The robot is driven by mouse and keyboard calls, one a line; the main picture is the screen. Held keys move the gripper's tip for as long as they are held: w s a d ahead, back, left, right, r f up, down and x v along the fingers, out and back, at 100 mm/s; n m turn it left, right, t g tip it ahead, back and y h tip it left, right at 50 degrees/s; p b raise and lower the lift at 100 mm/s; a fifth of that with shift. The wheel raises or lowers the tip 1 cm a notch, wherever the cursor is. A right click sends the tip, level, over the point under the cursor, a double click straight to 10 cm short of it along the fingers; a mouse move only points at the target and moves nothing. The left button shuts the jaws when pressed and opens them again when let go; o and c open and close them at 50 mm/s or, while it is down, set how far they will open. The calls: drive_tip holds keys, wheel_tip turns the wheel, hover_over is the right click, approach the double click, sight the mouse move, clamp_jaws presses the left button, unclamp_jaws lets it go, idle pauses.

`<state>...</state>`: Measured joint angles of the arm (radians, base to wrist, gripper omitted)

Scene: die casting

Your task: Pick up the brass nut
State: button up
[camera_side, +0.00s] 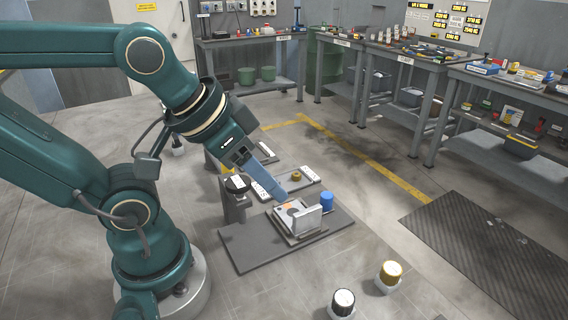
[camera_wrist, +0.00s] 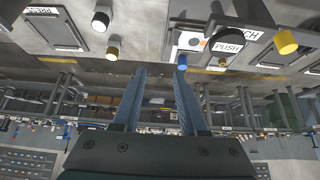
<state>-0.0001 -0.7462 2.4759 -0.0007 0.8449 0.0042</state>
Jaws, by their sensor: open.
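A small brass-coloured round piece (camera_side: 296,176), which looks like the brass nut, sits on a grey tray (camera_side: 312,187) behind the fixture. In the wrist view a yellow-brass cylinder (camera_wrist: 286,42) at the upper right appears to be the same piece. My gripper (camera_side: 280,194) points down and to the right, its tips close to the tray and the fixture in the picture; their height is unclear. In the wrist view my gripper (camera_wrist: 160,72) shows two separated fingers with nothing between them. The brass piece is to the right of the fingers there.
A fixture with an upright metal block (camera_side: 308,221) stands on a dark base plate (camera_side: 250,252). A blue cylinder (camera_side: 327,201) is beside it. Workbenches (camera_side: 440,68) line the back.

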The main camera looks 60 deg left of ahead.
drive_tip(key=w+a+r+n, duration=0.1)
drive_tip(key=w+a+r, duration=0.15)
drive_tip(key=w, duration=0.45)
drive_tip(key=n+g+y, duration=0.2)
drive_tip(key=n+g, duration=0.1)
drive_tip(key=n, duration=0.2)
hover_over(296, 174)
drive_tip(key=s+d, duration=0.2)
drive_tip(key=f, duration=1.3)
drive_tip(key=shift+a+f, duration=0.2)
drive_tip(key=shift+f, duration=0.15)
drive_tip(key=shift+s+a+f, duration=0.15)
drive_tip(key=shift+f, duration=0.15)
drive_tip(key=shift+x, duration=2.35)
drive_tip(key=shift+c, duration=0.3)
clamp_jaws()
